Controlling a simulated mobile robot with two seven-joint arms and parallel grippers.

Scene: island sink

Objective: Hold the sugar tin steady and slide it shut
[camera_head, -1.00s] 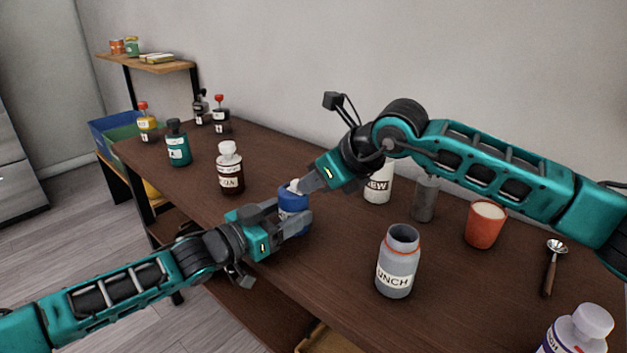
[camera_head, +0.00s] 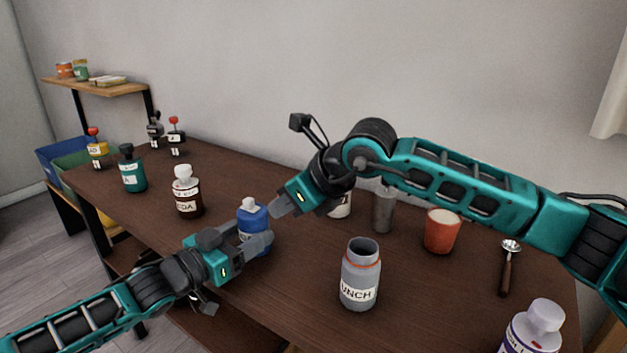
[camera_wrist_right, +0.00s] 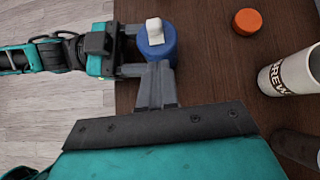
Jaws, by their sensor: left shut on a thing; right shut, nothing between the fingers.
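The sugar tin appears to be the blue container (camera_head: 250,217) with a white piece on its top. It stands near the front edge of the table and also shows in the right wrist view (camera_wrist_right: 158,46). Its label is hidden. My left gripper (camera_head: 262,240) is shut on the blue tin from the front left. My right gripper (camera_head: 278,210) is shut and empty, just right of the tin near its top. In the right wrist view the right fingertips (camera_wrist_right: 157,68) are close to the tin's edge; I cannot tell whether they touch. The white piece (camera_wrist_right: 154,31) sits off centre on the lid.
A grey lunch jar (camera_head: 360,280), an orange cup (camera_head: 442,232) and a spoon (camera_head: 507,270) stand or lie to the right. A brown bottle (camera_head: 187,195) and a teal bottle (camera_head: 132,172) stand left. An orange lid (camera_wrist_right: 247,21) lies near a white cup (camera_wrist_right: 290,75).

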